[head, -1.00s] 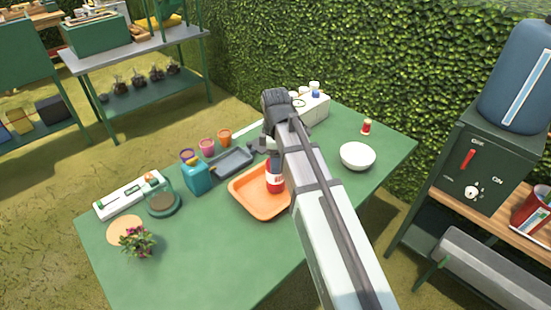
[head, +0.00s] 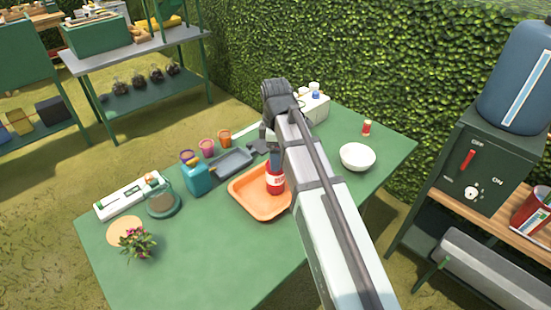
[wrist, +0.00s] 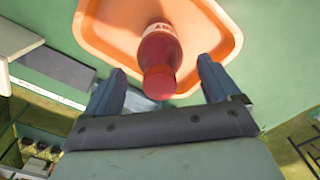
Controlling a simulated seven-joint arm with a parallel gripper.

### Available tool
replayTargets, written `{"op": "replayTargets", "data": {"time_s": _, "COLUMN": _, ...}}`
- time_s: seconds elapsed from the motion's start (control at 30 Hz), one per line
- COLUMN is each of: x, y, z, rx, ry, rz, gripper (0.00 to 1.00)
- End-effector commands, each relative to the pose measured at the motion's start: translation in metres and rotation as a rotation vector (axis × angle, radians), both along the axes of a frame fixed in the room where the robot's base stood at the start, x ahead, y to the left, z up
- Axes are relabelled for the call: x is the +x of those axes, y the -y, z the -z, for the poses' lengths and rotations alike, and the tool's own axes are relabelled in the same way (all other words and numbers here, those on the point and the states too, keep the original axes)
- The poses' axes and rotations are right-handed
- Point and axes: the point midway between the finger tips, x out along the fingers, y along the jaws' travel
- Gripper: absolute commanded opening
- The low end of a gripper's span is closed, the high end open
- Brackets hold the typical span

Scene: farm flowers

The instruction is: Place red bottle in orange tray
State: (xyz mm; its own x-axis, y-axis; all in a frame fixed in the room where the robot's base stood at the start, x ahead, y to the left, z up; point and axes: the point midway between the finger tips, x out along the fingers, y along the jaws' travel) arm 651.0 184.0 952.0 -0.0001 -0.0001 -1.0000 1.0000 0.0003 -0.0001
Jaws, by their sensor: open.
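The red bottle (head: 275,183) with a white label stands in the orange tray (head: 247,203), near its right side. In the wrist view, the bottle's red cap end (wrist: 158,82) points toward the camera and the orange tray (wrist: 105,27) lies behind it. My gripper (wrist: 160,68) is open, with one finger on each side of the bottle's upper part. Gaps show between the fingers and the bottle. In the head view, my gripper (head: 276,158) is partly hidden by my arm, just above the bottle. My arm covers the tray's right edge.
A grey tray (head: 232,162), a teal container (head: 197,178) and several small cups stand left of the orange tray. A white bowl (head: 357,157) and a small red bottle (head: 366,128) stand to the right.

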Motion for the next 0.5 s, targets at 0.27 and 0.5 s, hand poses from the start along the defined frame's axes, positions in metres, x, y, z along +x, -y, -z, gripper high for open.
{"op": "replayTargets", "data": {"time_s": 0.27, "x": 0.001, "y": 0.000, "z": -0.045, "rx": 0.001, "ry": 0.002, "rz": 0.000, "gripper": 0.89}}
{"op": "replayTargets", "data": {"time_s": 0.5, "x": 0.001, "y": 0.000, "z": -0.076, "rx": 0.000, "ry": 0.001, "rz": 0.000, "gripper": 0.89}}
